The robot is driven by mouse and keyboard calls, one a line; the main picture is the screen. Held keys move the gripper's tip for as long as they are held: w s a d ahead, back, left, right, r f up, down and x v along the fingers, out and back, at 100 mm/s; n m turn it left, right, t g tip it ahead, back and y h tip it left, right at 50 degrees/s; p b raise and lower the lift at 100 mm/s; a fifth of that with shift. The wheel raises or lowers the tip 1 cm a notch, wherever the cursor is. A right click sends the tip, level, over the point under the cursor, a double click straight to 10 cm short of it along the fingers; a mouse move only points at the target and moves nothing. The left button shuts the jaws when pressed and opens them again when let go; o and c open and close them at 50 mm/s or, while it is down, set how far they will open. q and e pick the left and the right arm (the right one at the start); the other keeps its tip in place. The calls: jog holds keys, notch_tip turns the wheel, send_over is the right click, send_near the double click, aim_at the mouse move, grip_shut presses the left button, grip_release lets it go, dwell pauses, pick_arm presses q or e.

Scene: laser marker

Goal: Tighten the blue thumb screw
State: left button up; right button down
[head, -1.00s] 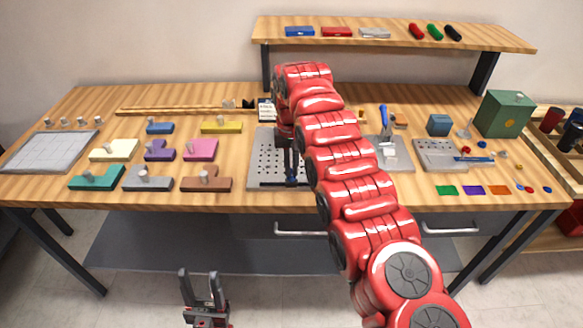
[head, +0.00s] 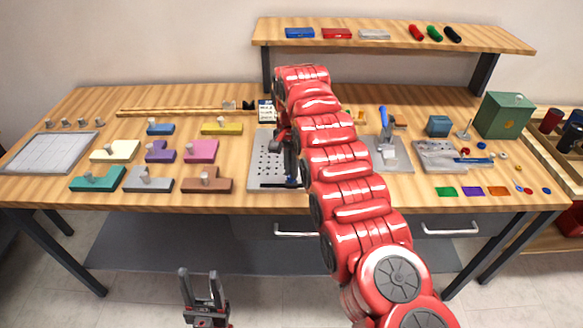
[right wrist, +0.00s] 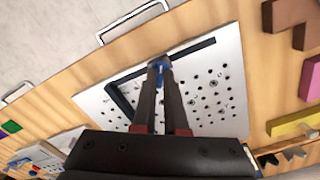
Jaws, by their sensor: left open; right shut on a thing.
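The blue thumb screw (right wrist: 161,68) sits between the fingertips of my right gripper (right wrist: 160,74) in the right wrist view. That gripper is shut on it; the fingers hide part of the screw. The screw is at a black L-shaped bar (right wrist: 192,49) on a grey perforated plate (right wrist: 232,97). In the head view, my right gripper (head: 292,177) points down at the front part of the plate (head: 266,172), and my red arm covers the plate's right side. My left gripper (head: 203,286) is open and empty, in front of the table and below its edge.
Coloured blocks, including a brown one (head: 208,180), lie left of the plate. A grey stand with a blue handle (head: 384,122) and a green box (head: 503,115) stand to the right. A shelf (head: 390,40) is at the back. Drawer handles (head: 300,234) are under the front edge.

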dwell(0.4)
jog(key=c, duration=1)
grip_release()
jog(key=shift+o, duration=0.2)
notch_tip(320, 180, up, 18)
jog(key=p, duration=1.6)
jog(key=shift+f, duration=0.25)
